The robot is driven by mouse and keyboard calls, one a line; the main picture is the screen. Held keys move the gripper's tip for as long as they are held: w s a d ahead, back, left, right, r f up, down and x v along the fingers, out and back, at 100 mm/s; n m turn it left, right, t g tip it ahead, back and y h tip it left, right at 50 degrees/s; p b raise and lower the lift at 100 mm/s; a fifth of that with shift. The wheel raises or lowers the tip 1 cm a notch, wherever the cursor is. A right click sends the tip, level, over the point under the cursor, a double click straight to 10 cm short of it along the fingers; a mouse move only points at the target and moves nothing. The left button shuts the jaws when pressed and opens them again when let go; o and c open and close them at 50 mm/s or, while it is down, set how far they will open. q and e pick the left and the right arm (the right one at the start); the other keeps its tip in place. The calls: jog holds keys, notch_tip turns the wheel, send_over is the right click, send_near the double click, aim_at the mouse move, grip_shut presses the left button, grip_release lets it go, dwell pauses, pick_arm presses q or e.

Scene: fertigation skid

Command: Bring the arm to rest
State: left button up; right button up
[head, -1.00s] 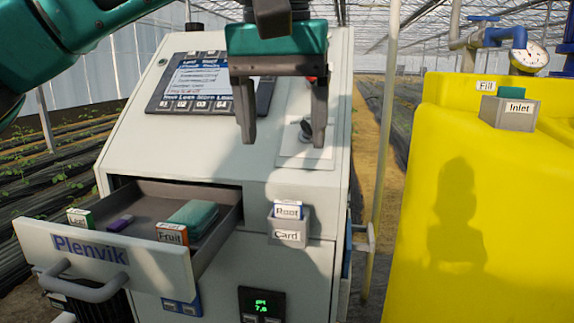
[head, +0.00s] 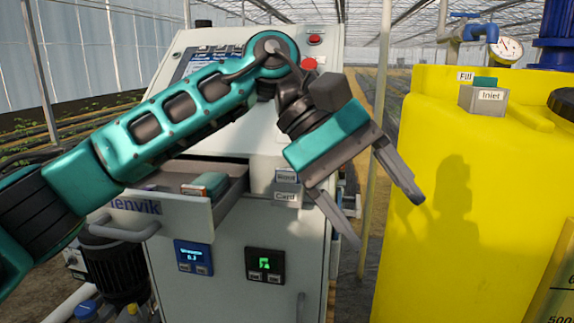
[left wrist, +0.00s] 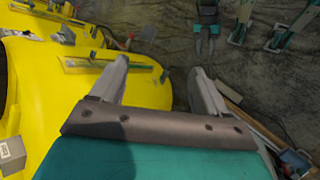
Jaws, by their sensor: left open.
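My left arm comes in from the left in the head view and crosses in front of the white cabinet. My left gripper (head: 385,215) is open and empty, its two fingers spread and pointing down to the right, between the cabinet and the yellow tank. In the left wrist view the open fingers (left wrist: 160,85) have nothing between them, with dark ground beyond. My right gripper is not clearly shown in the head view.
The cabinet's drawer (head: 122,229) stands open, partly hidden by my arm. A card holder (head: 285,197) is on the cabinet front. The yellow tank (head: 420,270) fills the right, with an inlet box (head: 488,99) on top. A pole (head: 377,130) stands between them.

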pick_arm(q)
jog(key=w+a+f+m+t+h, duration=0.4)
jog(key=a+f+m+t, duration=0.2)
jog(key=f+m+t, duration=0.4)
jog(key=w+a+f+m+t+h, duration=0.3)
jog(key=w+a+f+m+t, duration=0.3)
jog(key=m+t, duration=0.6)
jog(key=s+a+f+n+y, duration=0.2)
jog(key=a+f+n+y, duration=0.1)
jog(key=f+n, duration=0.15)
jog(key=s+a+f+n+g+y, duration=0.1)
jog(key=s+a+f+n+y, duration=0.15)
jog(key=f, duration=0.35)
jog(key=s+a+f+n+y, duration=0.1)
jog(key=a+f+n+y, duration=0.15)
jog(key=f+n, duration=0.2)
jog(key=s+a+f+n+g+y, duration=0.2)
jog(key=s+a+f+n+g, duration=0.1)
jog(key=s+f, duration=0.3)
jog(key=s+a+f+n+g+y, duration=0.2)
jog(key=s+a+f+n+g, duration=0.1)
jog(key=s+f, duration=0.4)
jog(key=shift+a+f+n+y+p, duration=0.3)
jog(key=shift+a+f+n+p, duration=0.1)
jog(key=shift+a+f+n, duration=0.3)
jog(key=shift+s+d, duration=0.1)
